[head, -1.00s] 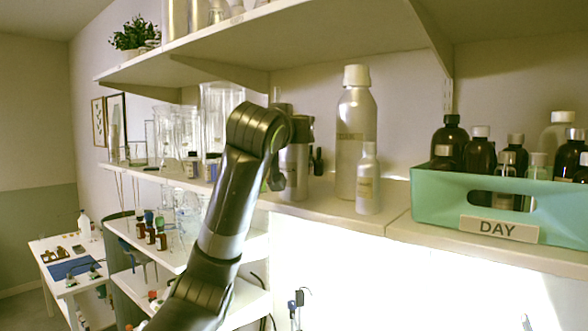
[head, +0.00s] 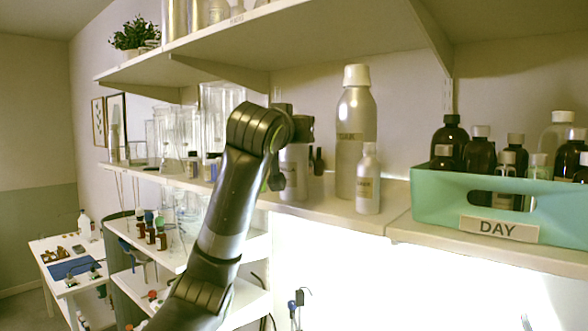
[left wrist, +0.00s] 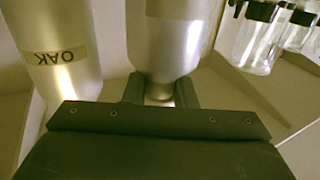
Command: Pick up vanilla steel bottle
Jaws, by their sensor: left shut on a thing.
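A silver steel bottle (head: 294,170) stands on the middle shelf, behind and beside my left arm's wrist. My left gripper (head: 299,128) is at its top. In the left wrist view, the same bottle (left wrist: 168,40) appears upside down, and my left gripper (left wrist: 160,92) is shut on its neck and cap, one finger on each side. Only an edge of its label shows there and I cannot read the word, so I cannot tell whether it is vanilla. My right gripper is not in view.
A taller steel bottle (head: 356,135) and a small bottle (head: 368,180) stand just to the right. A bottle labelled OAK (left wrist: 60,55) is close beside the held one. A green DAY crate (head: 440,205) of bottles is further right. The upper shelf (head: 300,45) hangs above.

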